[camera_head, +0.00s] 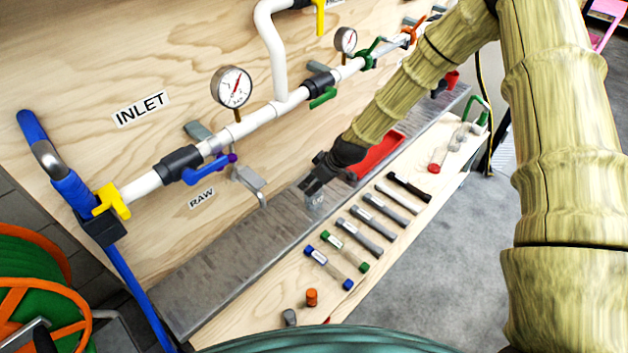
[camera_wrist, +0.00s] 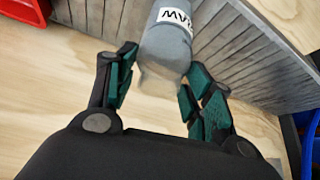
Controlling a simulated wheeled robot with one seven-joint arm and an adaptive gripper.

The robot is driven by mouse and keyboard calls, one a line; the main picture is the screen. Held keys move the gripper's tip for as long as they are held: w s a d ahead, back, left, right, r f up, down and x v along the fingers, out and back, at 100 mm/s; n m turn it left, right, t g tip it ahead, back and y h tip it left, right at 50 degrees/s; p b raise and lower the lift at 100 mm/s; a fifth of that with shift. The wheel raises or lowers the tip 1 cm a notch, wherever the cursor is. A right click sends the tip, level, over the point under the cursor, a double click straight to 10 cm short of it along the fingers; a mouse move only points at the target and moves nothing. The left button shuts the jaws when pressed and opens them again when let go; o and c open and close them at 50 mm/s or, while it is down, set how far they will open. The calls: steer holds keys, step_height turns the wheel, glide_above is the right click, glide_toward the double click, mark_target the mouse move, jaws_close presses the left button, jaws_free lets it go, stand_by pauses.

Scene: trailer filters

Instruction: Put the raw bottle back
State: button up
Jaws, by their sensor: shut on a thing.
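The raw bottle (camera_wrist: 166,50) is a grey translucent bottle with a white label, on which "RAW" can be read, in the wrist view. It is between the fingers of my gripper (camera_wrist: 161,66), which is shut on it. In the head view my gripper (camera_head: 308,186) is over the grey metal ledge (camera_head: 230,255), and the bottle (camera_head: 315,201) shows small and pale below its fingers. I cannot tell whether the bottle touches the ledge.
Several capped tubes, including a blue-capped one (camera_head: 328,268), lie in a row on the wooden shelf in front of the ledge. A red tray (camera_head: 380,154) is just behind my gripper. White piping with valves and gauges (camera_head: 232,87) runs along the wall. The ledge's left part is clear.

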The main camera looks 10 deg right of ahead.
steer(key=o, duration=1.6)
steer(key=shift+f, duration=0.1)
steer(key=shift+r, duration=0.2)
steer(key=shift+b+v, duration=0.9)
steer(key=shift+v, duration=5.05)
steer(key=s+f+m+g+h, duration=0.1)
steer(key=s+f+m, duration=0.2)
steer(key=s+f, duration=0.7)
steer(key=s+d+f+m+g+h, duration=0.1)
steer(key=s+f, duration=0.4)
steer(key=s, duration=0.5)
steer(key=s+d+f+m+g+h, duration=0.1)
steer(key=s+f+m, duration=0.2)
steer(key=s+f, duration=0.3)
steer(key=s+d+f+m+g+h, duration=0.1)
steer(key=s+f, duration=0.4)
steer(key=s, duration=0.8)
steer(key=shift+s+d+f+m, duration=0.15)
steer(key=shift+s+d+m, duration=0.15)
steer(key=shift+m, duration=0.4)
